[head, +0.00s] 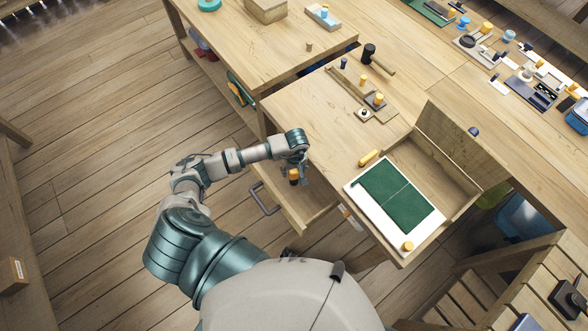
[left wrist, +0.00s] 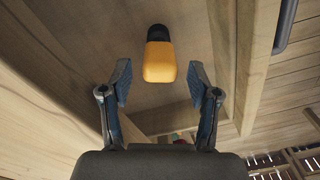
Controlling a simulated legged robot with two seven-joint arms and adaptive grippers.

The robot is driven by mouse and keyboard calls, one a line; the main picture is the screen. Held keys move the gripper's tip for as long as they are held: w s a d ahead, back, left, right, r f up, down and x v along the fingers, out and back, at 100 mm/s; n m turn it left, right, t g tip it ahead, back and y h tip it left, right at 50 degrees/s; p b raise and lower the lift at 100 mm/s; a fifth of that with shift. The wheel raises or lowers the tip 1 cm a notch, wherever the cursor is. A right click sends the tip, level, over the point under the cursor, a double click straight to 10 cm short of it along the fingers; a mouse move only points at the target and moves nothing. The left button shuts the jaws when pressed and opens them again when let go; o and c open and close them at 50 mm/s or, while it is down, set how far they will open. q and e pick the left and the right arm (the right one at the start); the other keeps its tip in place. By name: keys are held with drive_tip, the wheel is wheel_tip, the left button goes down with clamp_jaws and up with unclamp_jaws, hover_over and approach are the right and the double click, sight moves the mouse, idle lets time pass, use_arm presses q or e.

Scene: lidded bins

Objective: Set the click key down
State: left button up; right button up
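A yellow-and-black piece, which I take to be the click key (head: 294,175), is in the pulled-out drawer (head: 316,203) below the bench edge. In the left wrist view the click key (left wrist: 159,62) shows a yellow block with a black end against the drawer's wood. My left gripper (head: 298,168) is over the drawer, right by the key. In the left wrist view my left gripper (left wrist: 159,84) has its fingers spread wide, with a clear gap between each finger and the key. My right gripper is not in view.
The drawer's handle (head: 263,199) sticks out at its front. Small parts and a mallet (head: 371,55) stand farther back.

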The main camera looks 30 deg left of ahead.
use_arm(q)
drive_tip(key=shift+d, duration=0.2)
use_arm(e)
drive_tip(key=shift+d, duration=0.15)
use_arm(q)
drive_tip(key=shift+r, duration=0.15)
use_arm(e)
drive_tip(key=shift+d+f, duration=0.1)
use_arm(q)
drive_tip(key=shift+r, duration=0.35)
wheel_tip(320, 180, up, 11)
drive_tip(key=shift+d, duration=0.2)
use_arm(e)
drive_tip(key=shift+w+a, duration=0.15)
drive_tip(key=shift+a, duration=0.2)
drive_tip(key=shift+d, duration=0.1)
